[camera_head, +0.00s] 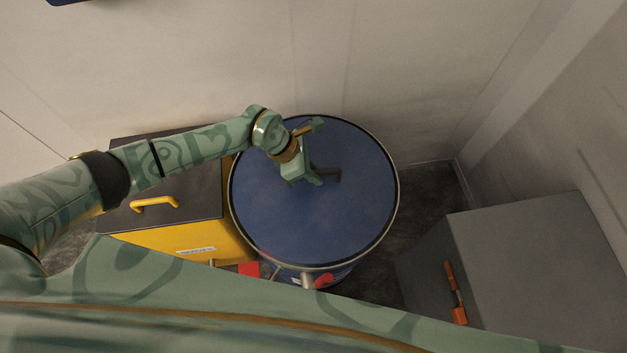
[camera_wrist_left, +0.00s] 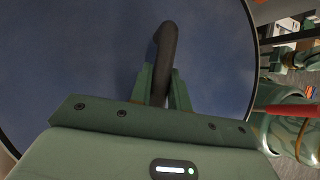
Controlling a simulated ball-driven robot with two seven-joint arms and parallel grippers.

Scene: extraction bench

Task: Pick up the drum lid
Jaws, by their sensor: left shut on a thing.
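The drum lid (camera_head: 350,215) is a round dark blue disc with a pale rim, lying on top of the drum (camera_head: 332,276). It fills much of the left wrist view (camera_wrist_left: 80,60). A dark curved handle (camera_wrist_left: 168,42) stands up from the lid; part of it shows in the head view (camera_head: 330,174). My left gripper (camera_head: 320,177) is over the middle of the lid. Its fingers (camera_wrist_left: 162,88) are shut on the handle, one on each side. The handle's lower end is hidden between the fingers. My right gripper is not seen in the head view.
A yellow cabinet with a dark top (camera_head: 190,190) and yellow handle stands left of the drum. A grey box (camera_head: 530,260) with an orange handle (camera_head: 455,292) stands to the right. Walls rise close behind. A red part (camera_head: 322,282) shows at the drum's front.

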